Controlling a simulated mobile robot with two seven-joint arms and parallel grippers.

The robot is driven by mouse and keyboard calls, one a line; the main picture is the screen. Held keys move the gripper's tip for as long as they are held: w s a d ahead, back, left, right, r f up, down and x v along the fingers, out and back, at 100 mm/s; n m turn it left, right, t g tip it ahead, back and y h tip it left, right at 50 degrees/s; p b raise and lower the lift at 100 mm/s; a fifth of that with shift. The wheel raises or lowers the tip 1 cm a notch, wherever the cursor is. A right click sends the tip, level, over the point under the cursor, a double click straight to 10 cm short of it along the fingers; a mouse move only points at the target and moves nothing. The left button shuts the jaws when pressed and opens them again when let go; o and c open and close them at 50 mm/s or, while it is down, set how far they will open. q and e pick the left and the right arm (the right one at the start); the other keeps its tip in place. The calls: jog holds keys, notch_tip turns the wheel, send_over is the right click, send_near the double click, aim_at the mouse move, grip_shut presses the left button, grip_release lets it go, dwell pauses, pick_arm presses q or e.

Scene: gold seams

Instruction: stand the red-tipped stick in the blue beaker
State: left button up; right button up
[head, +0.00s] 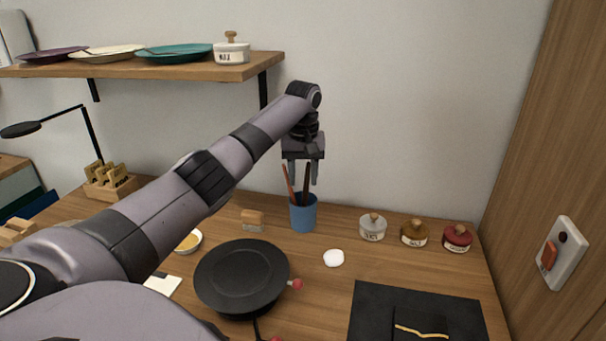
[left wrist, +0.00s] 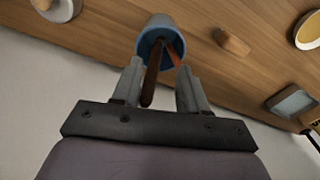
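The blue beaker (head: 303,217) stands upright on the table near the wall; it also shows in the left wrist view (left wrist: 160,30). A reddish-brown stick (head: 290,184) and a dark brown stick (head: 307,180) stand in it, leaning apart. The dark stick (left wrist: 151,78) rises between my fingers in the left wrist view; the reddish one (left wrist: 172,52) is by the right finger. My left gripper (head: 303,178) points down above the beaker, its fingers apart with gaps around the sticks. I cannot tell a separate red tip on either stick. My right gripper is not in view.
A black round turntable (head: 242,275) with a red knob (head: 297,284) stands in front. A wooden block (head: 252,219) is left of the beaker. Three lidded jars (head: 414,233) stand right, a white lump (head: 333,258) nearer. A shelf (head: 150,70) with plates hangs at upper left.

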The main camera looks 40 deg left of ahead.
pick_arm(q)
jog(key=shift+r, duration=0.1)
notch_tip(320, 180, up, 7)
jog(key=shift+s+d, duration=0.15)
dwell(0.4)
dwell(0.9)
